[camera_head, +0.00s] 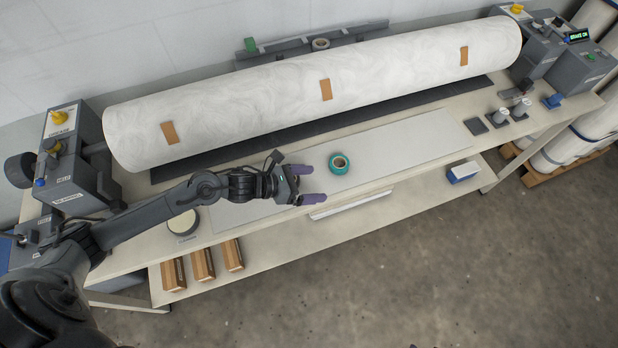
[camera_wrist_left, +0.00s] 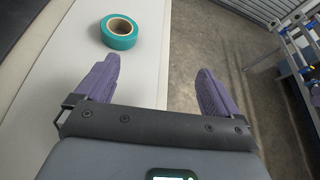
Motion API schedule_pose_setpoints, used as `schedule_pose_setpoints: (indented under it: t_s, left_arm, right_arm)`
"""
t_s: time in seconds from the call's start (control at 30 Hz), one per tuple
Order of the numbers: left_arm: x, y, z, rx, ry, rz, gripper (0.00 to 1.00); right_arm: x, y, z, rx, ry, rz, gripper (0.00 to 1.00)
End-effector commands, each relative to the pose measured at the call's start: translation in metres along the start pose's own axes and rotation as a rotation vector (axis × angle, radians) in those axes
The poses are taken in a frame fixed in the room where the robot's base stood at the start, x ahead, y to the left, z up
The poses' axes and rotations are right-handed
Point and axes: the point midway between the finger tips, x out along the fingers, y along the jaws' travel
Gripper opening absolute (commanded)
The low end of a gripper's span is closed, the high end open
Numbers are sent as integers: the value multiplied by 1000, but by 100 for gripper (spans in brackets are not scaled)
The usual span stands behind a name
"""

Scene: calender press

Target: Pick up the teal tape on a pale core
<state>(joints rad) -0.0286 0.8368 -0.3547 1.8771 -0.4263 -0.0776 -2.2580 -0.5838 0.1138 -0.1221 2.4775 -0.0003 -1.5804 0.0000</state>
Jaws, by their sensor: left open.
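The teal tape (camera_head: 340,164) is a short roll on a pale brown core, lying flat on the light grey mat (camera_head: 415,140) on the bench. It also shows at the upper left of the left wrist view (camera_wrist_left: 119,33). My left gripper (camera_head: 318,184), with purple fingers, is open and empty. It is just left of the tape and nearer the bench's front edge, apart from it. In the left wrist view the open fingers (camera_wrist_left: 155,85) are wide apart, with the tape ahead of the left finger. My right gripper is not in view.
A large white roll (camera_head: 390,80) with tan tabs spans the bench behind the tape. A cream roll (camera_head: 183,224) lies left, near my left arm. Brown boxes (camera_head: 203,263) and a blue-white box (camera_head: 462,172) are on the lower shelf. The mat right of the tape is clear.

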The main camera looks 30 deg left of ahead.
Motion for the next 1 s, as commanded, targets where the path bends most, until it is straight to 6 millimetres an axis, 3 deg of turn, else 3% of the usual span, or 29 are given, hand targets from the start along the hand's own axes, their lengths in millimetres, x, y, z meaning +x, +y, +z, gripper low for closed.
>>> schedule_pose_setpoints:
  t_s: [0.03,0.1,0.3,0.73,1.0]
  left_arm:
    - [6,20,-12,38,6,19,96]
    - [7,37,-9,77,4,38,96]
    - [8,59,6,139,-16,65,96]
    - [57,64,15,144,-29,68,96]
    - [70,64,15,144,-28,69,96]
  right_arm:
    - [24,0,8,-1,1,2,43]
    - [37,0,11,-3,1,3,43]
    - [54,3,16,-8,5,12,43]
    - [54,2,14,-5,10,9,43]
    - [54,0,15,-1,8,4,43]
